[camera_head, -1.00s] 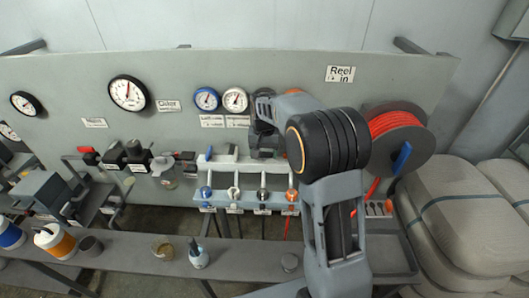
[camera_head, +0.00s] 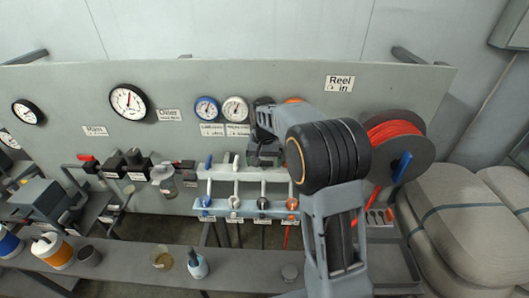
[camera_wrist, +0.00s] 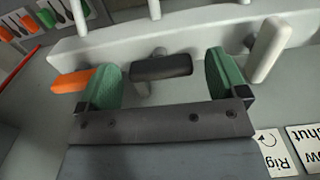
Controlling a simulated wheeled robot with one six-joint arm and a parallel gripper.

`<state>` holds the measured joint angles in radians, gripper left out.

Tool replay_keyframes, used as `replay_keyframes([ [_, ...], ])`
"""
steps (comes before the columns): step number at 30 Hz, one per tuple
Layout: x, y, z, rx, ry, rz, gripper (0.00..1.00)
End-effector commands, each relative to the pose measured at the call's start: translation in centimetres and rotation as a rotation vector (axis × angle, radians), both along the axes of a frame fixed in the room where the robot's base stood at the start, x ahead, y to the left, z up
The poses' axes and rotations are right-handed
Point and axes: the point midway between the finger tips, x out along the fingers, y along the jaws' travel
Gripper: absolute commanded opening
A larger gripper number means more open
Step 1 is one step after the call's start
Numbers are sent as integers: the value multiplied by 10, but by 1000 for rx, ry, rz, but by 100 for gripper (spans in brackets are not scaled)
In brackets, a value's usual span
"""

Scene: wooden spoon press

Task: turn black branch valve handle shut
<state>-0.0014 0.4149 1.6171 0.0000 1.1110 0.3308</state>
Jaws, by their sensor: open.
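The black branch valve handle (camera_wrist: 162,68) is a short dark bar on a pale stem at the grey manifold. In the wrist view it lies crosswise between the two green fingers of my gripper (camera_wrist: 162,76). The gripper is open, with a gap visible between the handle and each finger. In the head view my gripper (camera_head: 264,155) is at the manifold (camera_head: 228,187) and hides the black handle. An orange handle (camera_wrist: 72,84) is just outside the left finger, and a white handle (camera_wrist: 268,48) is outside the right finger, both in the wrist view.
A blue handle (camera_head: 208,162) stands left of my gripper on the manifold. Gauges (camera_head: 235,109) hang on the panel above. A hose reel (camera_head: 408,152) is at the right. A bench (camera_head: 125,257) with bottles runs in front, below.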

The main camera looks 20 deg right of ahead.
Motion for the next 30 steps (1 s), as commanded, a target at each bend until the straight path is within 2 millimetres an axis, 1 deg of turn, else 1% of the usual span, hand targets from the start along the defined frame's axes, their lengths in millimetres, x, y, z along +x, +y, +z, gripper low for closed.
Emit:
replay_keyframes([
  [5,1,0,23,0,-6,0,92],
  [12,1,0,74,0,-7,0,92],
  [18,0,0,109,0,-5,0,92],
  [21,0,0,121,0,-3,-1,92],
  [24,0,0,129,0,-3,-1,92],
  [30,0,0,136,0,-2,-1,92],
])
